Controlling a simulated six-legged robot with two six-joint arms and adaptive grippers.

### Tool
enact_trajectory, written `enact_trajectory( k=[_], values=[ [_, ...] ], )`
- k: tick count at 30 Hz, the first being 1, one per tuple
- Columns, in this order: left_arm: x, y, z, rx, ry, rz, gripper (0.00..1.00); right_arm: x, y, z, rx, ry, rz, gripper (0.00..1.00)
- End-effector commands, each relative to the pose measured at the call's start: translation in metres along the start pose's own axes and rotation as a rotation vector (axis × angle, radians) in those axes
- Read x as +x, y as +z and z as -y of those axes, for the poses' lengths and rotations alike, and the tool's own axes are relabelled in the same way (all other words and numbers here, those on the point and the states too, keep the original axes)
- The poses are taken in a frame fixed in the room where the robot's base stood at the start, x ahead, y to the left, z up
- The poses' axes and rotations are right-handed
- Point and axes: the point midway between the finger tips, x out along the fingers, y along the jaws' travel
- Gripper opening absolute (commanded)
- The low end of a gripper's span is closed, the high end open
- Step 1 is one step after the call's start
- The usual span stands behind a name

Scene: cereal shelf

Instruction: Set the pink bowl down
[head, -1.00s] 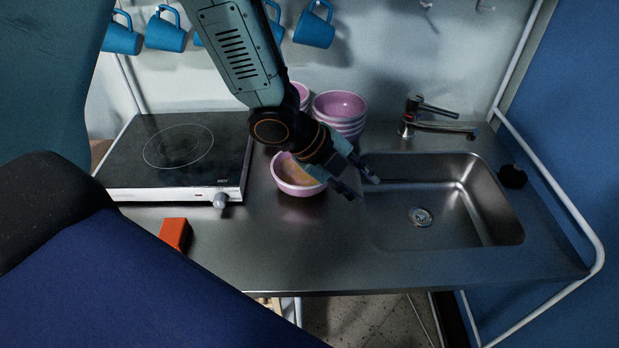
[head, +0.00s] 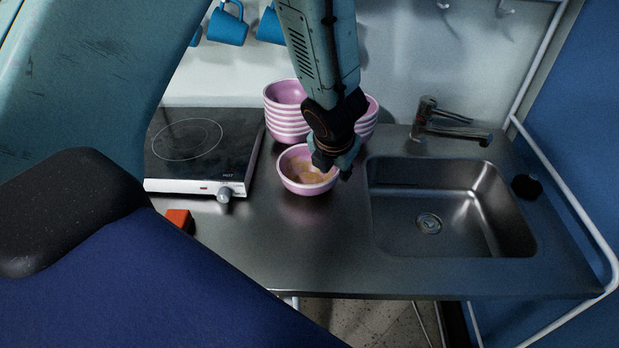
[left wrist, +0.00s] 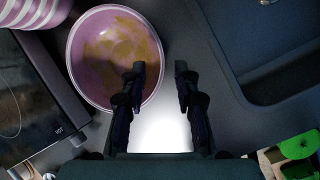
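The pink bowl (head: 292,184) stands upright on the steel counter (head: 270,240), between the hob and the sink, with yellowish pieces inside. In the left wrist view the bowl (left wrist: 85,70) is at upper left. My left gripper (head: 335,172) points down at the bowl's right side. In the left wrist view its fingers (left wrist: 160,72) are apart. One finger overlaps the bowl's inside and the other is outside, with the right rim between them and visible gaps. Contact with the rim cannot be made out. My right gripper is not in view.
Two stacks of pink bowls (head: 287,118) stand close behind. A black hob (head: 200,150) is to the left, with an orange-red block (head: 179,219) in front of it. The sink (head: 440,210) and tap (head: 440,125) are to the right. The front counter is mostly clear.

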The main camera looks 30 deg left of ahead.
Motion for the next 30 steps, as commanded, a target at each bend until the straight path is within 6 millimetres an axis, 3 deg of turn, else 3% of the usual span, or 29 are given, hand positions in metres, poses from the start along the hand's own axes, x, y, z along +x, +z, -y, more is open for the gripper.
enact_trajectory(
  k=[9, 18, 30],
  values=[
    [0.044, -0.003, -0.002, -0.001, 0.000, -0.002, 0.31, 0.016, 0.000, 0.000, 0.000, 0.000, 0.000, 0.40],
    [0.047, -0.002, -0.001, -0.001, 0.000, 0.000, 0.31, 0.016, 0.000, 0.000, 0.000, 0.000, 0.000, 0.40],
    [0.047, -0.002, -0.001, -0.002, -0.001, 0.000, 0.00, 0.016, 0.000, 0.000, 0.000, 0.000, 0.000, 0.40]
  ],
)
